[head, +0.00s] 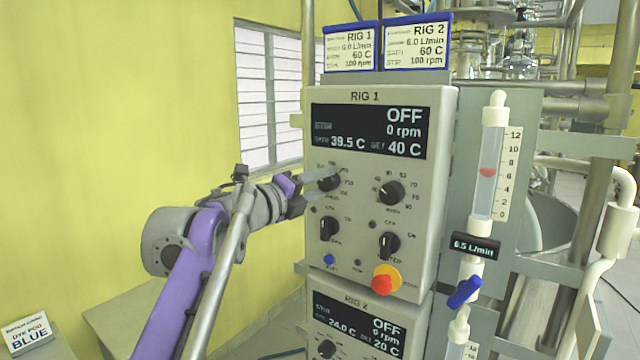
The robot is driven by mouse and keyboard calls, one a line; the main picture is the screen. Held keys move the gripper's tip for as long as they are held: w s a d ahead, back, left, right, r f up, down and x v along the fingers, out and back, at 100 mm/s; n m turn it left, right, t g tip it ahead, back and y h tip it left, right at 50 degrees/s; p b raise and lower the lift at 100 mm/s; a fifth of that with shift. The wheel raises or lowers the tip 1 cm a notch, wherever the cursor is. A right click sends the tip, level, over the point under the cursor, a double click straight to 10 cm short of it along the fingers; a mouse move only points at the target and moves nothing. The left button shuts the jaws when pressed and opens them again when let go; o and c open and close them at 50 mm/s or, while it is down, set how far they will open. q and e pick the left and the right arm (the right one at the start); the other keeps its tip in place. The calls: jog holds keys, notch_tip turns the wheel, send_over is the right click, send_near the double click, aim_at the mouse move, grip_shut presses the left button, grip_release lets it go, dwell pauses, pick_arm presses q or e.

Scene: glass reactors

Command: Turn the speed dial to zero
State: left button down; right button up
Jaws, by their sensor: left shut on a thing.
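The RIG 1 control panel (318,265) faces me, with its display (368,130) reading OFF, 0 rpm, 39.5 C and 40 C. The speed dial (329,182) appears to be the black upper-left knob; its label is too small and partly covered to read. My left gripper (325,183) comes in from the left with its fingers shut on this dial. The fingers hide part of the dial's scale, and I cannot tell where its pointer stands. My right gripper is not in view.
Another black knob (391,192) sits to the right, with two switches (329,228) (389,244) below. A red emergency button (382,283) is at the lower right. The RIG 2 panel (322,300) is underneath. A flow tube (487,170) with a blue valve handle (464,292) stands at right.

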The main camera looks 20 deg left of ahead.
pick_arm(q)
jog(key=n, duration=0.3)
jog(key=shift+n, duration=0.3)
jog(key=n+t, duration=0.1)
jog(key=n, duration=0.3)
jog(key=shift+f+n, duration=0.15)
jog(key=shift+n, duration=0.25)
jog(key=n, duration=0.4)
jog(key=shift+d+n+y, duration=0.1)
jog(key=shift+n+y, duration=0.3)
jog(key=shift+n+b, duration=0.45)
jog(key=shift+n, duration=1.35)
jog(key=shift+c, duration=1.6)
grip_release()
jog(key=shift+s, duration=0.1)
